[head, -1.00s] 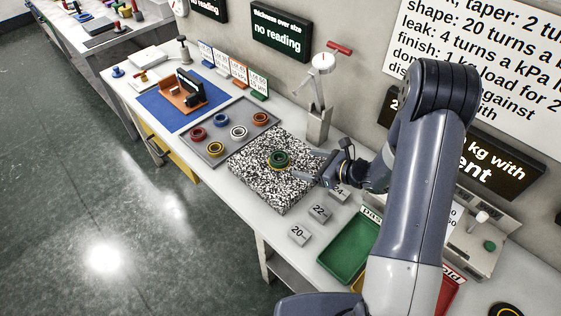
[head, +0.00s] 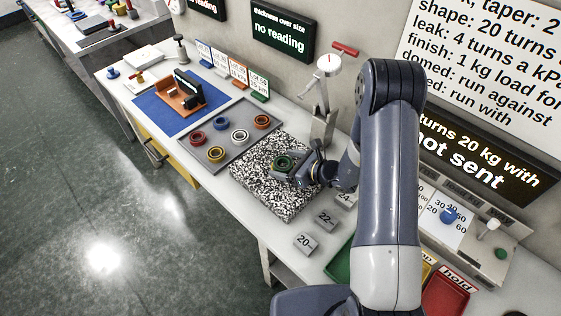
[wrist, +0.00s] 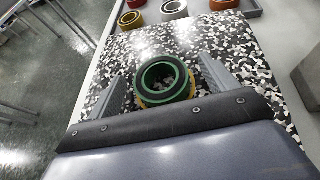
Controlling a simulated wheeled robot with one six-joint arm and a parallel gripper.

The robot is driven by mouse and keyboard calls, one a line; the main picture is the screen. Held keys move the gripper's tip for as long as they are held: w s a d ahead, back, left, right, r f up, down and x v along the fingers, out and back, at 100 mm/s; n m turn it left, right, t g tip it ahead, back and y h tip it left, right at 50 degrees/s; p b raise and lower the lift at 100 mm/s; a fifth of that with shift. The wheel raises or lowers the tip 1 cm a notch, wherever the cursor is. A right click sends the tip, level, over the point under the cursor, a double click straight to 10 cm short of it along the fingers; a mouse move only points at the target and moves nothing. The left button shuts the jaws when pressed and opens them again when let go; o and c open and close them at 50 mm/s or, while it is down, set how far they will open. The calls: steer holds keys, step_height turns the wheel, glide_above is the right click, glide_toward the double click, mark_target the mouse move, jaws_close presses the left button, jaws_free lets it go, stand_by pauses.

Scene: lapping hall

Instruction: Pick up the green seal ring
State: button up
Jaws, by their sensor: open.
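The green seal ring (wrist: 164,80) lies on the black-and-white speckled block (wrist: 247,82), with a yellow ring showing under its edge in the wrist view. In the head view the green ring (head: 283,163) is partly hidden by my gripper. My gripper (wrist: 163,84) is open, with one finger on each side of the ring. A small gap shows between the ring and each finger. Whether the fingertips touch the block is unclear.
A grey tray (head: 208,131) with red, yellow, white and orange rings lies left of the block. Weights marked 20 (head: 306,244) and 22 (head: 326,219) stand in front. A gauge stand (head: 324,125) rises behind. A green tray (head: 340,265) is at right.

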steer(key=shift+c, duration=0.3)
steer(key=c, duration=1)
